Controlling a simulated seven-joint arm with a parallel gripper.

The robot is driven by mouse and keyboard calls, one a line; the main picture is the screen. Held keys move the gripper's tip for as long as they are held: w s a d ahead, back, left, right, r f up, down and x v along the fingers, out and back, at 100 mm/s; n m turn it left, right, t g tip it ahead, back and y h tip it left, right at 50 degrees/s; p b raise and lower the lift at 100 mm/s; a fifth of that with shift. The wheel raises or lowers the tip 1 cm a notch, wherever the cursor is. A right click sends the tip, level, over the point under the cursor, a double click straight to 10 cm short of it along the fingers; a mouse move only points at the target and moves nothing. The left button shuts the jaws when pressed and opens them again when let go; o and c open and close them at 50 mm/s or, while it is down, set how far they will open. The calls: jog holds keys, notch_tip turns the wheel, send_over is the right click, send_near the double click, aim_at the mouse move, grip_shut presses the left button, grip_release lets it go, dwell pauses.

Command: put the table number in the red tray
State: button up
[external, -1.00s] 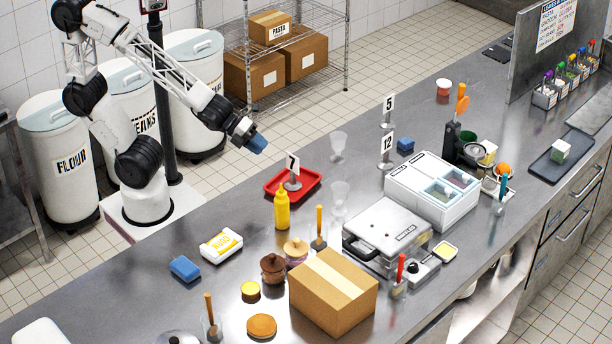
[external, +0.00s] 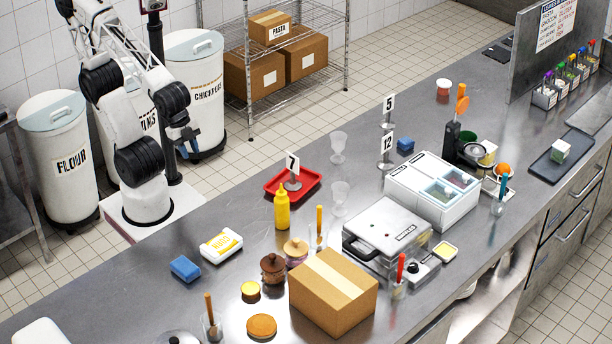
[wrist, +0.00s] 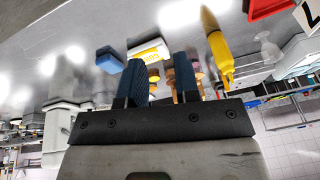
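The table number 7 (external: 292,165), a white card on a grey stand, stands upright with its base inside the red tray (external: 271,193). A corner of the red tray (wrist: 262,8) and part of the number card (wrist: 308,14) show at the top right of the wrist view. Two more table numbers, 5 (external: 389,103) and 12 (external: 387,143), stand on the counter to the right. My gripper (external: 188,150) is drawn back near my base, well left of the tray. In the wrist view its two blue fingers (wrist: 162,78) are apart with nothing between them.
A yellow bottle (external: 282,209) stands just in front of the tray. Clear glasses (external: 338,146) stand to its right. A blue sponge (external: 185,268), a butter box (external: 221,245) and a cardboard box (external: 333,290) are nearer on the steel counter.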

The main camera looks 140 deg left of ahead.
jog(key=shift+s+d+r+n+g+h, duration=0.15)
jog(key=shift+s+d+n+g+h, duration=0.15)
jog(key=shift+s+d, duration=0.35)
jog(key=shift+s+d+r+n+g+h, duration=0.1)
jog(key=shift+s+d+r+n+g, duration=0.1)
jog(key=shift+s+d+n, duration=0.35)
